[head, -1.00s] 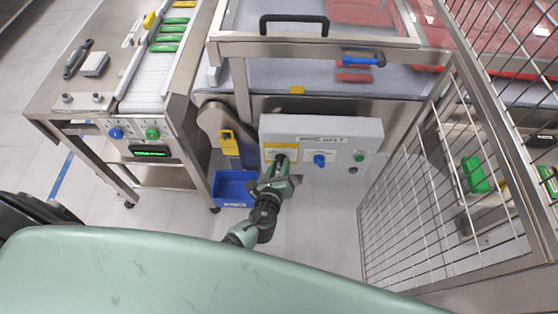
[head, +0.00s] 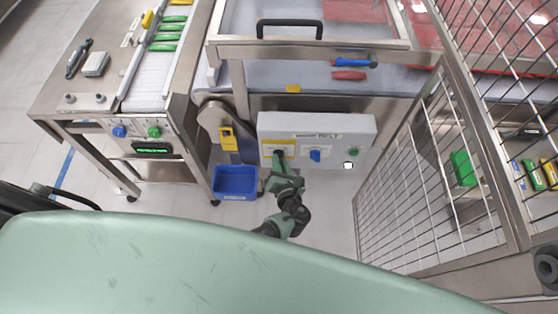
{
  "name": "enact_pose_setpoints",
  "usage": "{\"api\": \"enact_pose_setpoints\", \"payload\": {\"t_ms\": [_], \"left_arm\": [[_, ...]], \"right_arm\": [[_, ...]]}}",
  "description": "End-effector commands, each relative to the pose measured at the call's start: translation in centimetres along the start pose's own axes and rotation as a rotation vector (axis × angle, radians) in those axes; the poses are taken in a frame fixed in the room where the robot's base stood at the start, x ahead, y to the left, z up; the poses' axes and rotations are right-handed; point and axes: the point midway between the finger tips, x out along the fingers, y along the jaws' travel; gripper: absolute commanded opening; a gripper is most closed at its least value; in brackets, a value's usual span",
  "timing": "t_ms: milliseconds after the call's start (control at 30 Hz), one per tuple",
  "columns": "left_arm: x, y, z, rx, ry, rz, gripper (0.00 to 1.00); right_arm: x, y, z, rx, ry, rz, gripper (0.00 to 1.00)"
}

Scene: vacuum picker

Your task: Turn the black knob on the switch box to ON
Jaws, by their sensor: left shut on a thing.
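The grey switch box (head: 265,122) hangs on the machine's front below the steel frame. Its left panel has a yellow label (head: 279,142). My left gripper (head: 280,158) reaches up to that panel and is shut just below the label, on the black knob, which its fingers largely hide. The knob's pointer and the ON mark cannot be made out. To the right on the box are a blue knob (head: 315,155), a green button (head: 354,152) and a small round lamp (head: 348,165) that shows bright white. My right gripper is not in view.
A blue bin (head: 236,190) stands on the floor left of my gripper. A wire mesh guard (head: 410,205) closes the right side. A steel table (head: 60,95) with a conveyor stands at left. A yellow device (head: 227,138) sits beside the box.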

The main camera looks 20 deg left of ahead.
Motion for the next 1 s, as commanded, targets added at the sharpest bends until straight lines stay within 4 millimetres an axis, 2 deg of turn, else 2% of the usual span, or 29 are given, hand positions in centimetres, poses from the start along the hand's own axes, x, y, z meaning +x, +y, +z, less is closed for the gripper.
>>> {"api": "enact_pose_setpoints", "payload": {"t_ms": [433, 1000], "left_arm": [[0.11, -0.23, 0.05, 0.228, -0.002, 0.096, 0.0], [0.1, -0.2, 0.08, 0.27, -0.003, 0.113, 0.0]], "right_arm": [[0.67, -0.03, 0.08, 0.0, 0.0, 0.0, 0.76], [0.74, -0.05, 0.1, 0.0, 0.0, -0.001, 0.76]]}}
